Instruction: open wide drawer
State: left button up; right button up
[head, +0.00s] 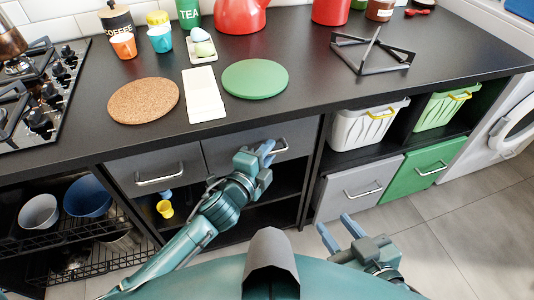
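A grey drawer front (225,150) with a metal bar handle (282,146) sits under the black worktop, right of a second grey drawer (125,174) with its own handle (158,179). The right-hand one looks the wider. Both fronts appear closed.
Below the drawers are open shelves with a yellow cup (165,209) and bowls (87,196). To the right are a white basket (368,125), a green basket (442,108), a grey lower front (352,188) and a green one (420,174). The floor (460,225) at right is clear.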

pick_arm(q)
jog(key=shift+c, duration=0.4)
pick_arm(e)
jog(key=shift+w, duration=0.1)
pick_arm(q)
grip_shut()
jog(key=shift+s, duration=0.15)
pick_arm(e)
jog(key=shift+r, duration=0.1)
